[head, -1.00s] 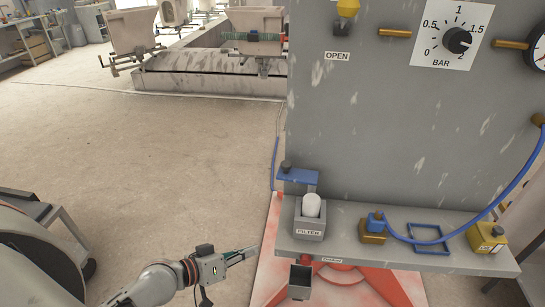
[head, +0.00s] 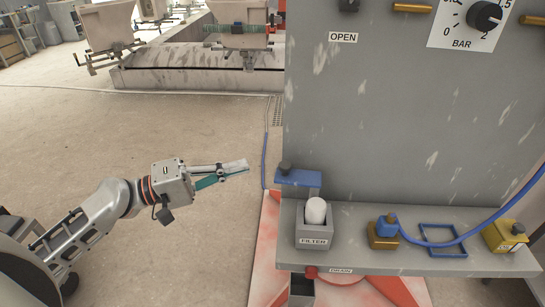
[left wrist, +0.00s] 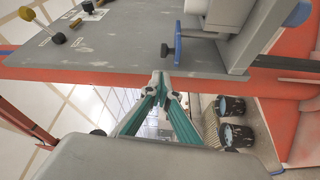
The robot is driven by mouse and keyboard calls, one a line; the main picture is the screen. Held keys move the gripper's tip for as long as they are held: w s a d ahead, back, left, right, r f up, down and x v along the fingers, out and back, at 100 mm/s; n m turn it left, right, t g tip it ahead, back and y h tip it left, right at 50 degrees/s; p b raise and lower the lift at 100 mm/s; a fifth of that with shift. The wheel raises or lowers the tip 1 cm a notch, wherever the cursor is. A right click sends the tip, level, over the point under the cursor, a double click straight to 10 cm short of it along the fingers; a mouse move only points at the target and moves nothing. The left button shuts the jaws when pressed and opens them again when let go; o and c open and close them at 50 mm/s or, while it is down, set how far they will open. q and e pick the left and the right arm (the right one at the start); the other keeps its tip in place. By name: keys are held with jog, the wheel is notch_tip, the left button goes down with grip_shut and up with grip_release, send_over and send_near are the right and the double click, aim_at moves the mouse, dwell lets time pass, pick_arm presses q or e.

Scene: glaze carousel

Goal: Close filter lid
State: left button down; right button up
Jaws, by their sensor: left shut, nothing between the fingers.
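The filter housing (head: 314,237) is a grey box labelled FILTER on the panel's grey shelf, with a white cartridge (head: 316,211) standing up out of it. The blue lid (head: 299,178) with a dark knob stands open behind the housing, clear of the cartridge. My left gripper (head: 246,165) is shut and empty, left of the lid and apart from it. In the left wrist view the shut fingertips (left wrist: 161,76) are near the grey panel's edge, with the blue lid (left wrist: 178,43) and its knob ahead. My right gripper is not in view.
Right of the housing on the shelf (head: 350,262) are a blue-and-brass fitting (head: 384,231) with a blue hose, a blue frame (head: 442,240) and a yellow block (head: 505,236). The grey panel (head: 400,120) rises behind. Open floor lies to the left.

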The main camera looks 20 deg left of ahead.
aim_at(299, 172)
pick_arm(q)
jog(key=p+x, duration=0.2)
jog(key=x, duration=0.6)
jog(key=shift+w+d, duration=0.15)
jog(key=shift+d, duration=0.05)
